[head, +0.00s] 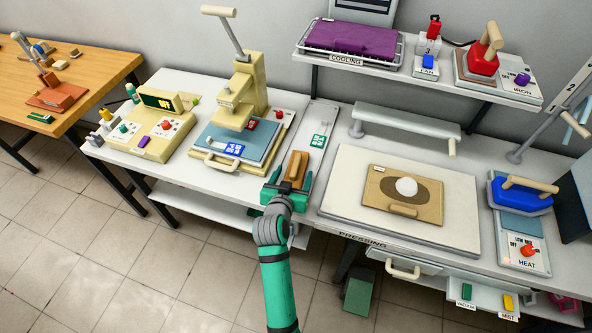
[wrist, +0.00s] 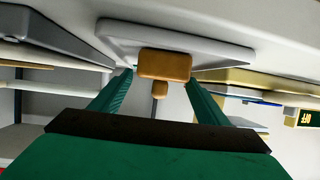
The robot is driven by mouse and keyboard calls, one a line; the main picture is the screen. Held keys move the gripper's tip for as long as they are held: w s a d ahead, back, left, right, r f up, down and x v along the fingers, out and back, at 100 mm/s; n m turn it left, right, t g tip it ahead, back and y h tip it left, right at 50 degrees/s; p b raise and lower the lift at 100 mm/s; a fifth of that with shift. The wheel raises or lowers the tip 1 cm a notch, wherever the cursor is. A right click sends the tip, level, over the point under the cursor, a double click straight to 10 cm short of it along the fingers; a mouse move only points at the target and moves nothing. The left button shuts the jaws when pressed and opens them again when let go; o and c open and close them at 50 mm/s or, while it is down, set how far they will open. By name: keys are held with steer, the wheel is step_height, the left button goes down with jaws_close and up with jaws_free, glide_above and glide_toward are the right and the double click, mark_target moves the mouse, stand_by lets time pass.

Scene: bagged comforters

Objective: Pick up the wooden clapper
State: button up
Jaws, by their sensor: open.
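My gripper (head: 288,181) is green and open, with a finger toward each side of the clapper. In the wrist view, the two fingers of my gripper (wrist: 160,80) stand apart, with the block's near end between and beyond their tips. I see no finger pressing on it, and the exact gap is unclear.
A cream heat press (head: 238,105) with a blue plate stands left of the clapper. A pressing board (head: 340,190) with a brown pad lies to the right. A small green-and-white panel (head: 319,141) sits behind the clapper. An upper shelf (head: 400,68) overhangs the right back.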

mark_target(296, 169)
steer(key=shift+x, duration=1.95)
steer(key=shift+s+d, duration=0.1)
steer(key=c, duration=1.2)
steer(key=shift+c, duration=1.3)
steer(key=shift+r, duration=0.15)
